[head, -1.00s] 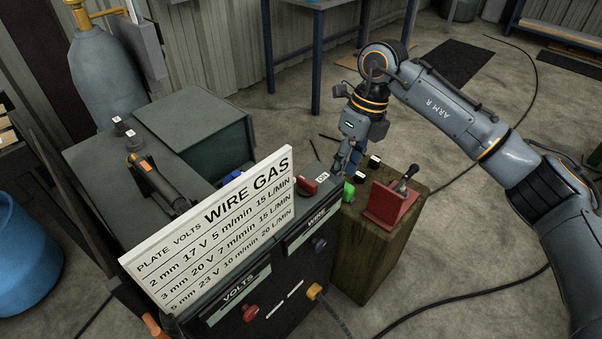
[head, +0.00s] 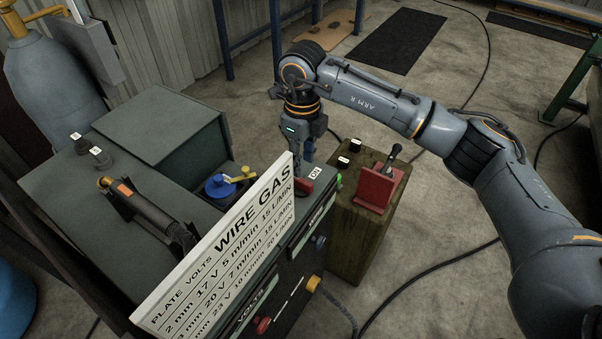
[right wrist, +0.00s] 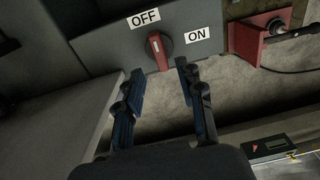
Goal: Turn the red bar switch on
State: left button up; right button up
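The red bar switch (head: 304,187) sits at the edge of the welding machine's top, behind the right end of the white sign. In the right wrist view the red bar (right wrist: 158,51) is on a dark round base between an OFF label (right wrist: 144,19) and an ON label (right wrist: 197,34). Its bar points nearly up and down in that picture, below the OFF label. My right gripper (head: 304,158) is just above and behind the switch. In the right wrist view its two fingers (right wrist: 156,80) are spread, with the switch beyond the gap and nothing between them. My left gripper is out of view.
The white settings sign (head: 222,245) stands upright close to the switch. A wooden block (head: 358,225) with a red bracket (head: 378,188) stands to the right. A green light (head: 339,180) and a blue valve (head: 219,186) are nearby. Floor beyond is open.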

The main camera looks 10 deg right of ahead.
aim_at(301, 180)
notch_tip(301, 180, down, 6)
jog(key=shift+a+f+p, duration=0.1)
jog(key=shift+f+p, duration=0.1)
jog(key=shift+p, duration=0.2)
jog(key=shift+c, duration=0.2)
grip_shut()
